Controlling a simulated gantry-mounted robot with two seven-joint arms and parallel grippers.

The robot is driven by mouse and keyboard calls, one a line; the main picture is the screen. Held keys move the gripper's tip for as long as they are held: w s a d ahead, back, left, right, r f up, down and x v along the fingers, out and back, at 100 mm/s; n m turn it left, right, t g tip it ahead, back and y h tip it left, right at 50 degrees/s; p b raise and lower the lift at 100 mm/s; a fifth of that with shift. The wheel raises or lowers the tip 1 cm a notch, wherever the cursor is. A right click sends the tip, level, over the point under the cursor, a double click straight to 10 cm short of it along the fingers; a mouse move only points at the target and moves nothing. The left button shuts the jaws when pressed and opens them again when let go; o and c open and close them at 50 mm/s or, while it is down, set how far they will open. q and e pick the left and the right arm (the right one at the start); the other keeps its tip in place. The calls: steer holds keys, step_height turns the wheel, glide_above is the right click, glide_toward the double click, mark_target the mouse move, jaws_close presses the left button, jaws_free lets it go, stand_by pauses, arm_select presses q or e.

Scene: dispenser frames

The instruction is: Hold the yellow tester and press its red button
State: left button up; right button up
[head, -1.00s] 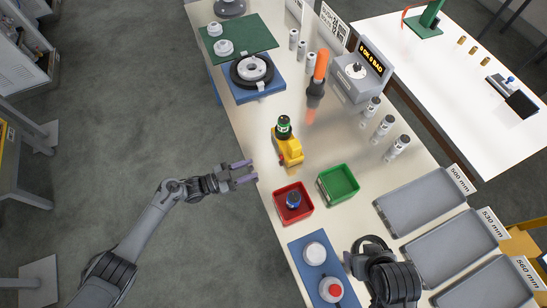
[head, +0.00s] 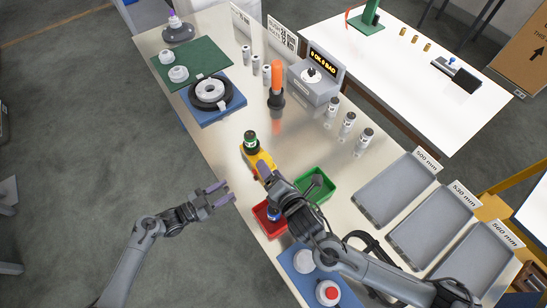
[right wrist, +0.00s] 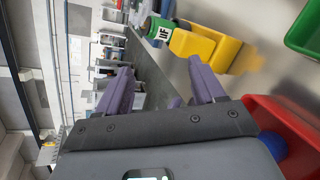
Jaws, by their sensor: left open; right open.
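The yellow tester (head: 263,159) stands on the pale bench, with a dark green-labelled cylinder (head: 250,140) at its top end. In the right wrist view the tester (right wrist: 212,46) and the cylinder (right wrist: 160,29) lie beyond the fingers. I cannot make out a red button on the tester. My right gripper (head: 264,172) is open at the tester's near end and hides part of it; its purple fingers (right wrist: 161,84) show empty in the right wrist view, with the tester not between them. My left gripper (head: 219,194) is open and empty, left of the bench edge.
A red bin (head: 264,226) with a blue item lies under my right forearm, beside a green bin (head: 327,186). A blue mat (head: 289,262) holds white round parts, one red-topped. An orange-topped tool (head: 277,82) stands behind the tester. Grey trays (head: 395,188) line the right.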

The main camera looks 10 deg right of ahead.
steer(key=w+n+t+y, duration=0.1)
steer(key=w+n+t, duration=0.15)
steer(key=n, duration=0.35)
steer(key=n+y, duration=0.3)
steer(key=n, duration=0.5)
glide_toward(261, 154)
steer(key=w, duration=0.1)
steer(key=w+a+f, duration=0.1)
steer(key=w+f, duration=0.1)
steer(key=shift+w+a+f, duration=0.1)
steer(key=shift+w+a, duration=0.2)
steer(key=shift+a, duration=0.05)
steer(key=x, duration=0.5)
steer(key=shift+w+a, duration=0.1)
steer(key=shift+w, duration=0.15)
steer(key=shift+x, duration=0.85)
jaws_close()
arm_select(q)
jaws_close()
